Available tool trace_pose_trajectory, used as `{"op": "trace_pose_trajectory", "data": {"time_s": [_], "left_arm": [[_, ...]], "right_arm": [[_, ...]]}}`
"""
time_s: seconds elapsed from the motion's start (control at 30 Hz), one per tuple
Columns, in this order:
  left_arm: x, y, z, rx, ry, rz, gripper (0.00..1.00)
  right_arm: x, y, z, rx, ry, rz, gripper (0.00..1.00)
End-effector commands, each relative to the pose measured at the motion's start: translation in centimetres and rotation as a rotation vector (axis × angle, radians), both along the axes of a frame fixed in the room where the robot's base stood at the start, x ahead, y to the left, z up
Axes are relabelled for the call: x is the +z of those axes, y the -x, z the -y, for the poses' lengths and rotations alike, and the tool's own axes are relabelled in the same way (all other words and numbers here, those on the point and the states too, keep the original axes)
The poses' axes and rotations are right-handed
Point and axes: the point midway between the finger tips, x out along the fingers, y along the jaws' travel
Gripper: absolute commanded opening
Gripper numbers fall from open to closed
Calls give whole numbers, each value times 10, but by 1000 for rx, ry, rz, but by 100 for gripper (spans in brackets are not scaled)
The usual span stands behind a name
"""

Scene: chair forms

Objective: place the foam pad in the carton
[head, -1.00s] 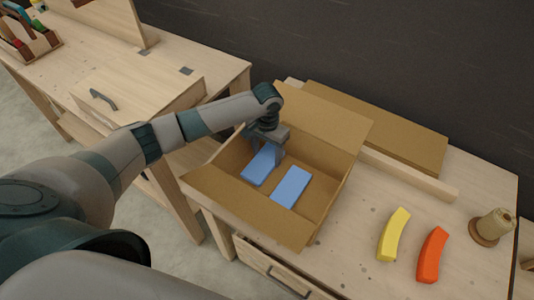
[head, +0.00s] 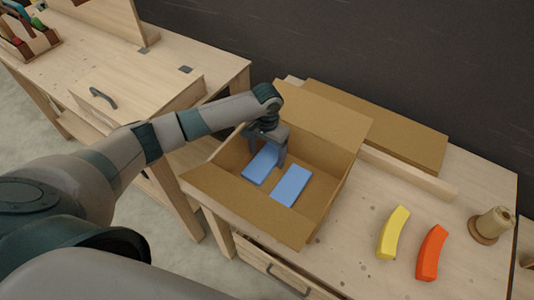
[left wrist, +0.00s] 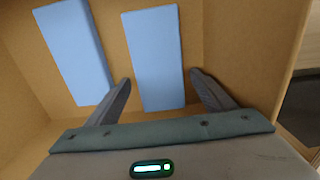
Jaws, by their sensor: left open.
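Two blue foam pads lie side by side in the open carton (head: 222,190), the left pad (head: 261,164) and the right pad (head: 291,186). They also show in the left wrist view, one at left (left wrist: 77,50) and one in the middle (left wrist: 156,58). My left gripper (head: 268,152) is inside the carton, over the pads and partly hiding the left one. In the left wrist view its fingers (left wrist: 162,92) are spread apart, one on each side of the middle pad's near end, and do not grip it. My right gripper is not in view.
A yellow curved block (head: 393,232) and an orange one (head: 431,254) lie on the bench right of the carton. A spool (head: 492,225) stands farther right. Flat cardboard (head: 378,126) and a wooden strip (head: 407,175) lie behind. The carton flaps stand open.

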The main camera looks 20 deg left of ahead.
Motion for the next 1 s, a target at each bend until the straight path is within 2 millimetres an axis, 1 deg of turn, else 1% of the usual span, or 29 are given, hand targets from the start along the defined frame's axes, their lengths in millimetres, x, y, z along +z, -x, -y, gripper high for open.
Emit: {"op": "trace_pose_trajectory", "data": {"time_s": [0.17,0.27,0.6,0.7,0.83,1.0], "left_arm": [[14,-1,0,0,1,3,76],[27,-2,0,0,1,5,76],[87,-2,0,-1,2,5,76],[101,-1,0,0,1,3,76],[114,-1,0,0,1,2,76],[120,0,0,1,1,0,76]], "right_arm": [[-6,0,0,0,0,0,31],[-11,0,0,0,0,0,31],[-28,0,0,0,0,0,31],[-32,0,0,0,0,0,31],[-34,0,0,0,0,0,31],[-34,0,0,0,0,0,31]]}}
